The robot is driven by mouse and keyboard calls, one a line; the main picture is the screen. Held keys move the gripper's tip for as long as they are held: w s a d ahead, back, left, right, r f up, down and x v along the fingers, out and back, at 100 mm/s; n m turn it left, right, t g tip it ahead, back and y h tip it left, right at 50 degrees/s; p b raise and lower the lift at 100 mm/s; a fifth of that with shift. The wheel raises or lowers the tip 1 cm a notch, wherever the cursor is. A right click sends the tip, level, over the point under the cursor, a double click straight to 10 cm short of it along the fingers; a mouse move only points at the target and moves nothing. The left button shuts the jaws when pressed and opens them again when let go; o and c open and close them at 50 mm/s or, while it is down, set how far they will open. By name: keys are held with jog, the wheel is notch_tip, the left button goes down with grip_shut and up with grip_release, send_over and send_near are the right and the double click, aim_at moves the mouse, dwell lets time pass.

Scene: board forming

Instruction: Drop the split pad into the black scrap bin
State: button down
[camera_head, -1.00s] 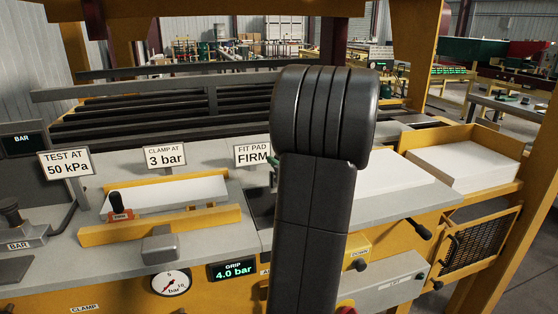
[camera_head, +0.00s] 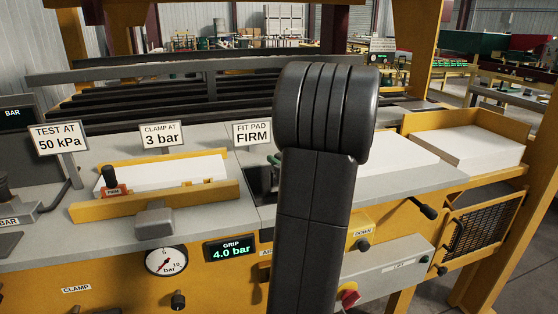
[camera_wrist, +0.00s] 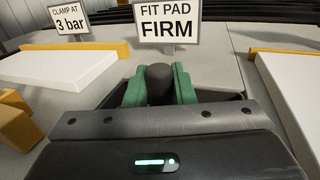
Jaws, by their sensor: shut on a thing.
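My gripper (camera_wrist: 160,88) is shut, its two green fingers on either side of a dark, rounded pad (camera_wrist: 160,82). I cannot see a split in the pad from here. A low black bin (camera_wrist: 228,94) shows beneath and beside the fingers, and the pad stands over it in the wrist view. I cannot tell the height between them. In the head view a dark edge of the bin (camera_head: 257,182) shows left of my arm. My arm hides most of the gripper, the pad and the bin there.
The FIT PAD FIRM sign (camera_wrist: 168,24) stands just behind the pad. A white board in a yellow clamp (camera_head: 160,172) lies to the left, and a white slab (camera_head: 397,152) to the right. A yellow tray of white boards (camera_head: 470,145) is farther right.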

jog(key=c, duration=1.1)
grip_release()
jog(key=shift+c, duration=0.2)
jog(key=b+v, duration=0.1)
jog(key=v, duration=1.2)
jog(key=shift+s+d+r, duration=0.1)
jog(key=shift+s+d, duration=0.1)
jog(key=shift+s, duration=0.15)
jog(key=p+x, duration=0.1)
jog(key=x, duration=1.2)
jog(key=shift+w+a, duration=0.1)
jog(key=r+p, duration=0.2)
jog(key=shift+w+a+r, duration=0.1)
jog(key=shift+w+r, duration=0.15)
jog(key=shift+r, duration=0.05)
jog(key=shift+r+p, duration=0.5)
jog(key=shift+p, duration=0.1)
